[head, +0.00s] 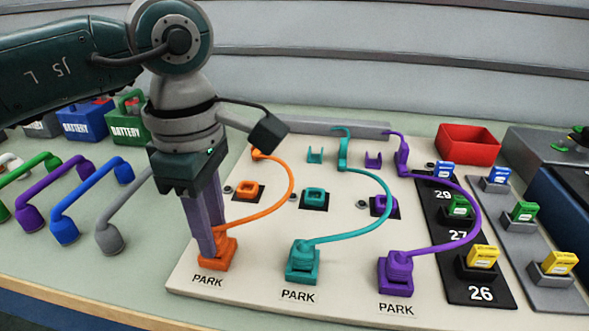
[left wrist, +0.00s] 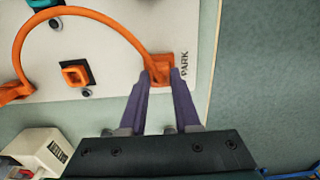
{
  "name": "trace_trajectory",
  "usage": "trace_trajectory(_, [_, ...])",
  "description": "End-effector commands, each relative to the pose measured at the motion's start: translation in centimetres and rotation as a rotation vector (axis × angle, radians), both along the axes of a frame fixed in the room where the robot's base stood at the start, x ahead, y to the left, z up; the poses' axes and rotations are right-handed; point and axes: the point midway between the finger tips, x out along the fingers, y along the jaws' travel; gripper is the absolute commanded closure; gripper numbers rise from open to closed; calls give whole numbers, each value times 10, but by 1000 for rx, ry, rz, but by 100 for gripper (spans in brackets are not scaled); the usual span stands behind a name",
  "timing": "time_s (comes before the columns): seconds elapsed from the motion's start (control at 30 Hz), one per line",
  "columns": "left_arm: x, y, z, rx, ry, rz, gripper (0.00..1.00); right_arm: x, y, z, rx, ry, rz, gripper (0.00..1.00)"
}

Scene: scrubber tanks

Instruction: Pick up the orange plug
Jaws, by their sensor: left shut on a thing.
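The orange plug (head: 219,255) stands on the left PARK spot of the pale board (head: 340,300). Its orange cable (head: 290,185) curves up to the back of the board. My left gripper (head: 213,250) points down from above with its purple fingers shut on the orange plug. In the left wrist view the fingers (left wrist: 165,80) lie on either side of the orange plug (left wrist: 180,66), which is partly hidden between them. The plug appears to sit at its PARK place. The orange socket (head: 247,191) is behind it on a black square. My right gripper is not in view.
The teal plug (head: 303,263) and purple plug (head: 397,272) stand to the right with their curved cables. A black strip (head: 445,290) with numbered coloured blocks and a red bin (head: 468,147) are further right. Coloured handles (head: 85,200) and battery boxes (head: 82,122) are at left.

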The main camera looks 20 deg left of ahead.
Motion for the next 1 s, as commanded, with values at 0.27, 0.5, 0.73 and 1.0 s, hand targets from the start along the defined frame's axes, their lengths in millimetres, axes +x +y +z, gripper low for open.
trace_trajectory(0.27, [0,0,0,0,0,0,100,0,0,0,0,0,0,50])
trace_trajectory(0.5, [0,0,0,0,0,0,100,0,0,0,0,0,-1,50])
trace_trajectory(0.73, [1,0,10,0,-3,0,100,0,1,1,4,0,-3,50])
trace_trajectory(1.0, [2,1,66,1,-9,-2,100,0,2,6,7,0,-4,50])
